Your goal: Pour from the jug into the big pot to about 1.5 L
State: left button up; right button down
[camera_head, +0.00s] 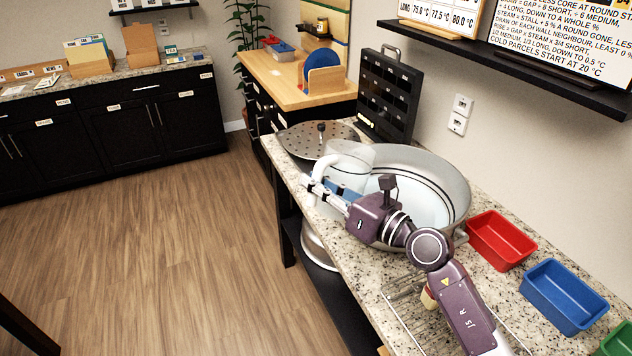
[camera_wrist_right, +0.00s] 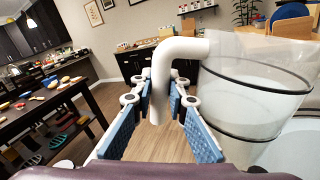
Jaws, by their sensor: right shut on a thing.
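The big pot (camera_head: 458,185) is a wide steel vessel on the granite counter, with a pale bluish-white interior; I cannot read its level. The jug (camera_head: 350,153) is translucent with a white handle (camera_head: 322,168), and is held over the pot's left side. My right gripper (camera_head: 322,190) is shut on the handle. In the right wrist view, the gripper (camera_wrist_right: 160,98) has its blue-padded fingers on both sides of the handle (camera_wrist_right: 162,80). The jug body (camera_wrist_right: 250,95) shows there with dark bands and looks slightly tilted; no stream is visible. My left gripper is out of view.
A perforated lid (camera_head: 300,142) with a dark knob lies left of the pot. A black rack (camera_head: 388,95) stands behind. Red (camera_head: 500,240) and blue (camera_head: 563,296) bins sit at right, and a wire rack (camera_head: 405,310) in front. A shelf (camera_head: 480,50) overhangs the counter.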

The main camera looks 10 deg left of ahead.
aim_at(326, 159)
jog(key=shift+r+m+p, duration=1)
jog(key=shift+r+p, duration=0.3)
jog(key=shift+p, duration=0.15)
dwell(1.3)
jog(key=shift+w+d+r+m+p, duration=0.15)
jog(key=shift+w+r+m+p, duration=0.1)
jog(key=shift+r+m+p, duration=0.4)
dwell(0.7)
jog(key=shift+w+d+r+m+p, duration=0.2)
jog(key=shift+w+m+p, duration=0.1)
jog(key=shift+m, duration=0.25)
jog(key=shift+w+d+r+m+p, duration=0.15)
jog(key=shift+m+p, duration=0.15)
jog(key=shift+m, duration=0.2)
dwell(0.3)
jog(key=shift+w+d+r+m+p, duration=0.1)
jog(key=shift+w+r+m+p, duration=0.15)
jog(key=shift+m+p, duration=0.4)
dwell(1.9)
